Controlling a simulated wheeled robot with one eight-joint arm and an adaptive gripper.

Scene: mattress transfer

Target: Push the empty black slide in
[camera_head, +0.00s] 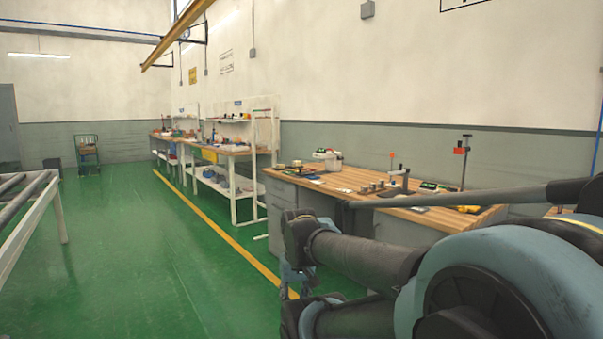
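No black slide can be made out in this view. My arm fills the lower right, with dark and blue-grey links that reach left in front of the workbench. The end of the arm cannot be made out, and no gripper fingers show. A long grey bar with a dark tip crosses above the links, in front of the bench.
A wooden-topped workbench (340,182) with tools stands along the right wall. White shelved benches (236,190) stand farther back. A metal frame with grey bars (30,215) is at the left edge. A small trolley (87,150) stands far back. The green floor (140,260) between is clear.

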